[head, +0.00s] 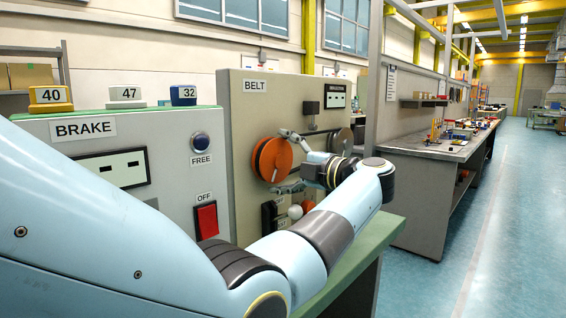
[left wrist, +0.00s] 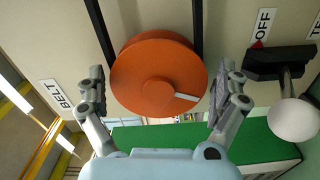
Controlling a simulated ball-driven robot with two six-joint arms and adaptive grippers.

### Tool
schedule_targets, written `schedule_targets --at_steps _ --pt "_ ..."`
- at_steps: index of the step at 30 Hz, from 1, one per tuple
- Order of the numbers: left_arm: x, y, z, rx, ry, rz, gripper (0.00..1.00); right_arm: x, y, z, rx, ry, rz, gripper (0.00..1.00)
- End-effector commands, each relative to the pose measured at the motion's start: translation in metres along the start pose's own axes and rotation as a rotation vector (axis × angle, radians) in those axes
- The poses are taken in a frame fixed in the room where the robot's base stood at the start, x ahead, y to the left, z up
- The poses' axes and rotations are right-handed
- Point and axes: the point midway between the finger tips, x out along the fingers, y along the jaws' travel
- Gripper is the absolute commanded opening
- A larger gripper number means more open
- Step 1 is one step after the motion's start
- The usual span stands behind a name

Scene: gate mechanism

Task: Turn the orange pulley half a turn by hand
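The orange pulley (head: 271,159) is on the front of the grey BELT panel (head: 285,98) in the head view. In the left wrist view the pulley (left wrist: 150,62) faces me, with a round hub and a white mark on the hub's right, pointing right. My left gripper (head: 287,163) is in front of the pulley in the head view. In the left wrist view my left gripper (left wrist: 157,88) is open, one finger on each side of the pulley. A gap shows at the left finger; whether the right finger touches the rim is unclear. My right gripper is out of view.
Black belt runs pass behind the pulley. A lever with a white ball knob (left wrist: 294,121) stands close to the right finger, by an OFF label (left wrist: 264,24). The BRAKE box (head: 80,160) with its red switch (head: 206,220) is left of the BELT panel.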

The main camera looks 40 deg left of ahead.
Motion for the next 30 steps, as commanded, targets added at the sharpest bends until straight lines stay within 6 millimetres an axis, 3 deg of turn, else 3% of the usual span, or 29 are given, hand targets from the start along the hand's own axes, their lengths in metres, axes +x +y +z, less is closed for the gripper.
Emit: schedule_targets --at_steps 5,18,30 --pt "-0.005 0.000 0.000 0.000 -0.001 -0.001 1.00 0.000 0.003 0.000 -0.001 0.000 0.003 0.40" --pt "-0.071 -0.001 0.001 0.000 -0.001 -0.001 1.00 0.000 0.001 0.000 0.000 0.000 0.001 0.40" --pt "-0.075 0.000 0.001 0.000 0.000 0.000 1.00 0.000 0.001 0.000 0.000 0.000 0.001 0.40"
